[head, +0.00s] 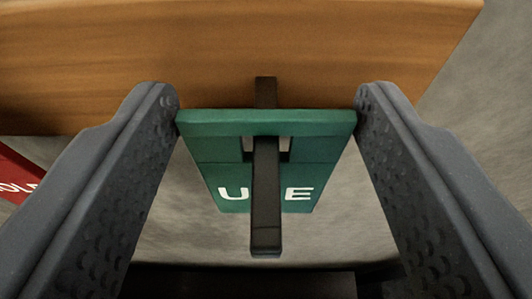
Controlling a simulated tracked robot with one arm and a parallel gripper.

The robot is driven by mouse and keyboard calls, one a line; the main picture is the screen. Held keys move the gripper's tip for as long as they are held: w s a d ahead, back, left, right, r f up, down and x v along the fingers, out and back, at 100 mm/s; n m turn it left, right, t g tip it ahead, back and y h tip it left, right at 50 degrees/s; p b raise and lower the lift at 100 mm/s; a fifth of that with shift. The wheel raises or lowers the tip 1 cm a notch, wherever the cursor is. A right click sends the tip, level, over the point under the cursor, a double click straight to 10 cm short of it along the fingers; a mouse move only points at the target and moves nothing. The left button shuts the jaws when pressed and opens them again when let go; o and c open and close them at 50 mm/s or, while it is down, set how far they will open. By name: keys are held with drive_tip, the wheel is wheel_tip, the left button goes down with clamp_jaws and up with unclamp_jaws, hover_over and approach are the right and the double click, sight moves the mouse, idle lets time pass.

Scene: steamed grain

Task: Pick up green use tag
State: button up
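The green tag (222,150), with white letters of which "U" and "E" show, hangs on a dark peg (266,200) that passes through its slot. The peg hides the middle letter. My gripper (267,112) has one dark finger at each side edge of the tag, near its top. Both fingertips meet the edges with no visible gap, so the gripper appears shut on the tag. The tag is still around the peg.
The peg sticks out from a wooden board (300,45) across the top of the view. A red tag (18,178) with white letters shows at the left edge, partly hidden by my left finger. Grey floor (345,215) lies below.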

drive_tip(key=c, duration=0.5)
drive_tip(key=shift+r, duration=0.2)
drive_tip(key=shift+s+r+b, duration=0.1)
drive_tip(key=shift+r+b, duration=0.05)
drive_tip(key=shift+b, duration=0.3)
drive_tip(key=s+b, duration=0.3)
drive_tip(key=s, duration=1.5)
